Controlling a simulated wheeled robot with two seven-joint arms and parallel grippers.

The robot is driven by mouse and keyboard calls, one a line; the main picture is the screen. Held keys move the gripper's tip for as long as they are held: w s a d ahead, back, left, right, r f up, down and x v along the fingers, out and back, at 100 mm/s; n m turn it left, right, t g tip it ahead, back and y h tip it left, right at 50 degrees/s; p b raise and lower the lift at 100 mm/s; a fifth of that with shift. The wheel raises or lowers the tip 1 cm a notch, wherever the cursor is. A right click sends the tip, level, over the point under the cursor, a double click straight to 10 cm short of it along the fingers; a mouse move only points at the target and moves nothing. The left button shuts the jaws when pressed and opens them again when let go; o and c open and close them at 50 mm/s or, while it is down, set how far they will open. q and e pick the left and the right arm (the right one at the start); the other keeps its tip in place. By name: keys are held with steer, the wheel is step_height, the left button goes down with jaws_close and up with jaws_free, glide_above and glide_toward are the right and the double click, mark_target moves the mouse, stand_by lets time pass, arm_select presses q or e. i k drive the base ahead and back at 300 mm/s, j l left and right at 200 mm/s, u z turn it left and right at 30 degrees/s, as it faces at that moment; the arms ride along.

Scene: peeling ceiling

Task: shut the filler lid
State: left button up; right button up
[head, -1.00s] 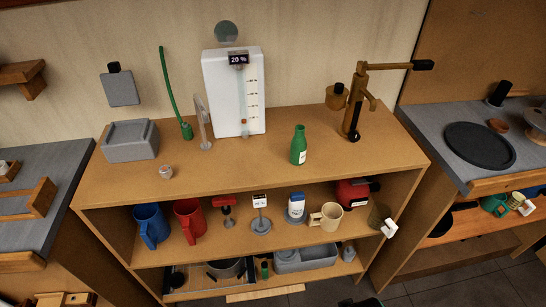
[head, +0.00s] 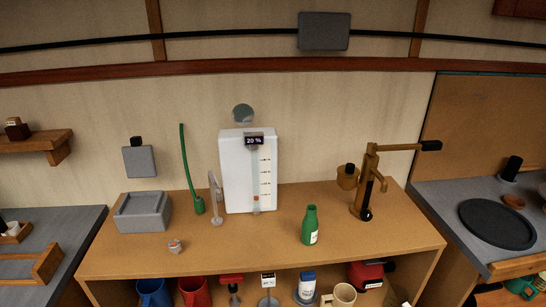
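A white tank (head: 235,180) with a level scale and a small dark display (head: 253,141) reading 20 % stands at the back of the wooden counter. A round grey-green disc (head: 243,113), which looks like the filler lid, shows upright just above the tank's top, so it appears open. Its hinge and the filler opening are not clear from here. Neither of my grippers is in view.
On the counter (head: 270,250) stand a grey box (head: 143,211), a green hose (head: 186,170), a clear tap-like stand (head: 215,200), a small jar (head: 175,246), a green bottle (head: 310,225) and a brass pump (head: 365,185). Counter space before the tank is clear.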

mark_target(243, 114)
steer(key=i+j+z, duration=0.25)
steer(key=j+z, duration=0.2)
steer(key=j, duration=0.15)
steer(key=j+z, duration=0.25)
steer(key=i+j, duration=0.05)
steer(key=j, duration=0.05)
